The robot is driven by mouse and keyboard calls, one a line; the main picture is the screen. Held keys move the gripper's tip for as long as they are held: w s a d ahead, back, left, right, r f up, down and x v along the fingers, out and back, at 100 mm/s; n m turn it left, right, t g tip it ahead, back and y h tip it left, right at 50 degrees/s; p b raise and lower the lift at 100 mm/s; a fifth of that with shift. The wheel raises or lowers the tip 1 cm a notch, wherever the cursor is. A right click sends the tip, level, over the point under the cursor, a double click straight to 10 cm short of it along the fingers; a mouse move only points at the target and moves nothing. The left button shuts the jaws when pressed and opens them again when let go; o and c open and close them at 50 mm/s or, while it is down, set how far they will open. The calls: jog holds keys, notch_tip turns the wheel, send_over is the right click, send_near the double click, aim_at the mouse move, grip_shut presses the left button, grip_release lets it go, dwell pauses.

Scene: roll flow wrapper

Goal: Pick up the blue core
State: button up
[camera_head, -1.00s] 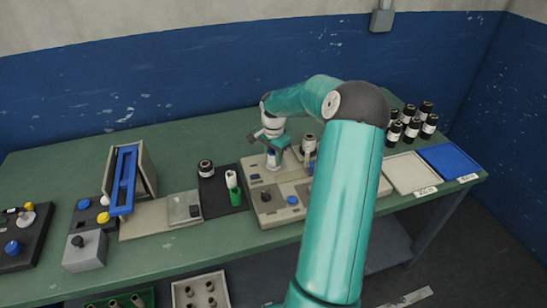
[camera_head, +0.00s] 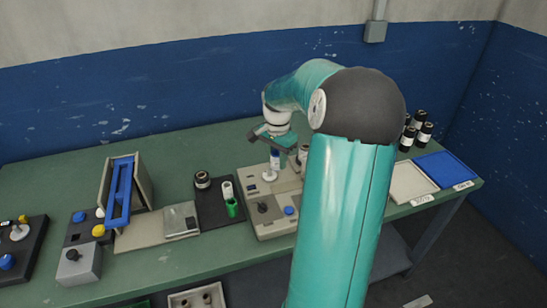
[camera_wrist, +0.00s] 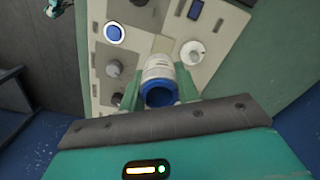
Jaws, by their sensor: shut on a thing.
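My gripper (camera_head: 274,143) is shut on the blue core (camera_head: 276,159), above the left part of the beige machine (camera_head: 270,225). In the wrist view the core (camera_wrist: 159,97) shows its blue open end and pale outer wall, with a green finger on each side. A white round holder (camera_head: 270,174) stands on the machine just below the core in the head view. In the wrist view this holder (camera_wrist: 193,52) appears bare and to one side of the core.
A dark mat (camera_head: 217,213) with a black roll, a white roll and a green cup lies left of the machine. A blue tray (camera_head: 446,168) and a pale tray (camera_head: 408,183) are at right, near several black rolls. My arm hides the machine's right side.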

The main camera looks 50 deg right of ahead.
jog(key=s+a+r, duration=0.3)
jog(key=s, duration=0.2)
jog(key=shift+s+a, duration=0.15)
jog(key=shift+s, duration=0.2)
jog(key=shift+a+f, duration=0.1)
jog(key=shift+f, duration=0.05)
